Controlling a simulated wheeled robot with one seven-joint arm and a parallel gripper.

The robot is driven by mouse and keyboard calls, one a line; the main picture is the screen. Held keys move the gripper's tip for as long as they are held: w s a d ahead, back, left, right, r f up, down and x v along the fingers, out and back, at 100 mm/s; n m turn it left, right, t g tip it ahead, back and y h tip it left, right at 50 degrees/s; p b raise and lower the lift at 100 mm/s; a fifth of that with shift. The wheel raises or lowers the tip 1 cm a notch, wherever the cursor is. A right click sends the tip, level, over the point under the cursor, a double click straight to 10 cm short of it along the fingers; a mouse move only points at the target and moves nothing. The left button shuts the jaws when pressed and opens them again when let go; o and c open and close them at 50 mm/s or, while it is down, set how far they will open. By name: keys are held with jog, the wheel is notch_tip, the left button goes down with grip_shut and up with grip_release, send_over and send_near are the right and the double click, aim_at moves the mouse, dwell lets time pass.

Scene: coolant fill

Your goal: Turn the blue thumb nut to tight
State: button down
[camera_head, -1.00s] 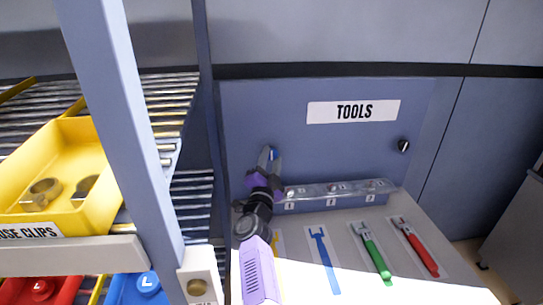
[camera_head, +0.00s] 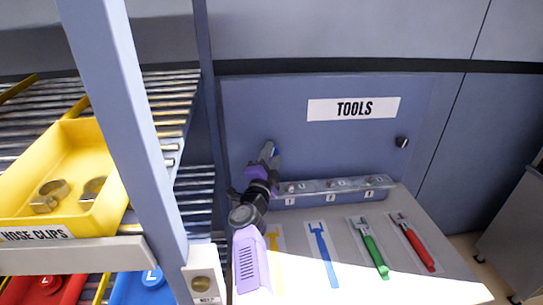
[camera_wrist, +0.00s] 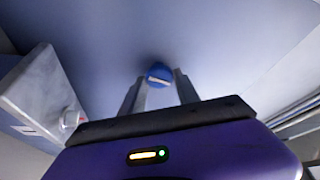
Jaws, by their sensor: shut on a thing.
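The blue thumb nut (camera_wrist: 159,74) sits at the back panel, between the two fingertips of my gripper (camera_wrist: 159,86) in the wrist view. A pale band shows across its face. In the head view my gripper (camera_head: 269,152) reaches to the blue-grey panel (camera_head: 350,155) left of the TOOLS sign, and only a bit of blue shows at its tip. The fingers are shut on the nut. I cannot read any tight mark.
A numbered rail (camera_head: 330,188) runs along the panel's foot. Below are a blue tool outline (camera_head: 322,250), a green wrench (camera_head: 373,248) and a red wrench (camera_head: 416,245). A dark knob (camera_head: 402,142) is at right. A shelf post (camera_head: 125,130) and yellow clip bin (camera_head: 60,215) stand left.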

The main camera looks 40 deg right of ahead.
jog(key=c, duration=0.9)
grip_release()
jog(key=shift+d, duration=0.1)
jog(key=shift+c, duration=0.2)
jog(key=v, duration=0.8)
jog(key=shift+d, duration=0.1)
